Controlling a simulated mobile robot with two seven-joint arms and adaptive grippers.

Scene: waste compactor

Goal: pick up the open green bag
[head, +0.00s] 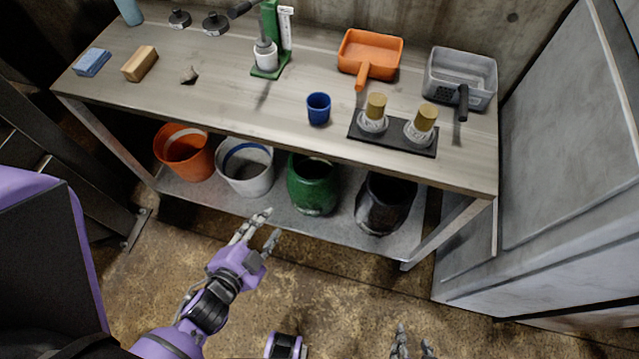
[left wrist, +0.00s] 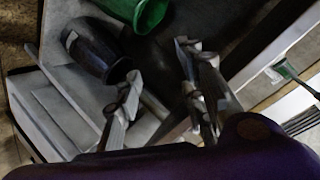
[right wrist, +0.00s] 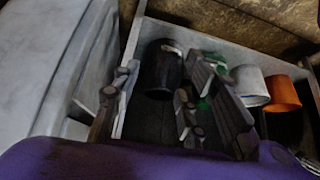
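The open green bag (head: 313,190) looks like a round green container with a dark open mouth. It stands on the lower shelf under the bench, third from the left. It also shows at the top of the left wrist view (left wrist: 150,16), and partly behind my fingers in the right wrist view (right wrist: 204,104). My left gripper (head: 270,224) is open and empty, in front of the shelf, to the left of and nearer than the green bag. My right gripper (head: 413,342) is at the bottom edge, right of centre, with fingers apart and empty in the right wrist view (right wrist: 158,78).
On the same shelf stand an orange bucket (head: 184,152), a white bucket (head: 245,170) and a black container (head: 385,204), close beside the green bag. The bench top (head: 230,115) overhangs the shelf. A grey cabinet (head: 560,170) stands at the right. The floor in front is clear.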

